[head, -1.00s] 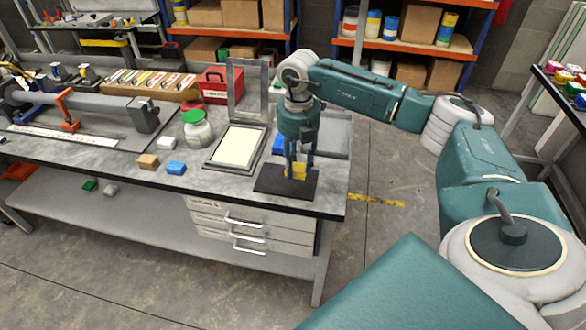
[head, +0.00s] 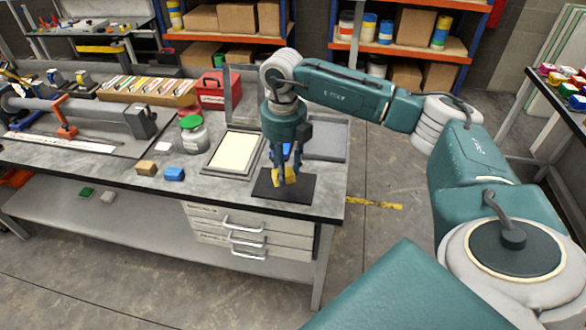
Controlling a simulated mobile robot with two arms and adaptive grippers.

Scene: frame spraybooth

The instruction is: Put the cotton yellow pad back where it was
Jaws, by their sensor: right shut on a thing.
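The yellow pad (head: 289,175) is a small yellow block between the fingers of my right gripper (head: 284,178). The gripper points down and is shut on the pad. It is over the black mat (head: 300,193) near the right end of the workbench. I cannot tell whether the pad touches the mat. A tan block (head: 146,168) and a blue block (head: 174,174) stand on the bench to the left. A white block (head: 164,147) lies behind them. My left gripper is out of view.
An open frame with a cream panel (head: 234,152) lies just left of the mat. A grey tray (head: 327,139) is behind the mat. Green (head: 86,192) and grey blocks are on the lower shelf.

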